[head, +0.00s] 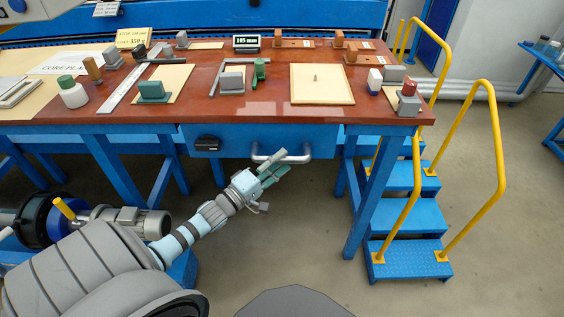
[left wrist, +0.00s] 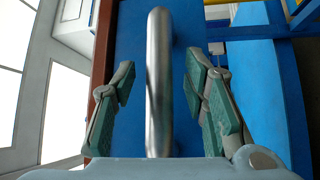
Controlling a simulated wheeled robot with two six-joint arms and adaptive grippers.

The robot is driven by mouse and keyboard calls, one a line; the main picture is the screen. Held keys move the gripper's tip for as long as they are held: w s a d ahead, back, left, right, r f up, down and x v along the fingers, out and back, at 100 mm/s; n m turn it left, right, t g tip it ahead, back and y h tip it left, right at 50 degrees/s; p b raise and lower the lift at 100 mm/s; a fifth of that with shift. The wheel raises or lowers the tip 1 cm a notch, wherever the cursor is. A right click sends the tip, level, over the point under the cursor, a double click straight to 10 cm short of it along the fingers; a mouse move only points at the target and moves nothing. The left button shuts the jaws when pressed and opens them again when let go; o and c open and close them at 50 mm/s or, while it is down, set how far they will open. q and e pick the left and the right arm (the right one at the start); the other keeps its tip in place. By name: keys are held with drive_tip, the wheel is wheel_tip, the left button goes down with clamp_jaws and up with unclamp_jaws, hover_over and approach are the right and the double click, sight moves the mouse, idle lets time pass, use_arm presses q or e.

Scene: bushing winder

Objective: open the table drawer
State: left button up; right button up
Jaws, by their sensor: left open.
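The blue table drawer (head: 236,136) sits under the red-brown table top and looks shut. Its silver bar handle (head: 291,158) is on the right part of its front. My left gripper (head: 272,165) is at the handle, with its green-grey fingers open. In the left wrist view the handle (left wrist: 159,85) runs lengthwise between the two spread fingers of my left gripper (left wrist: 160,88). A gap shows on each side of the bar, and neither finger appears to touch it. My right gripper is not in either view.
The table top (head: 270,103) carries blocks, a small display (head: 246,43), bottles and beige sheets. Blue steps (head: 410,216) with yellow rails stand right of the table. The floor before the drawer's right side is clear.

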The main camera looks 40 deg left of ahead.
use_arm(q)
drive_tip(key=shift+w+d+r, duration=0.1)
drive_tip(key=shift+w+r, duration=0.05)
drive_tip(key=shift+w, duration=0.7)
clamp_jaws()
drive_tip(key=shift+s, duration=0.1)
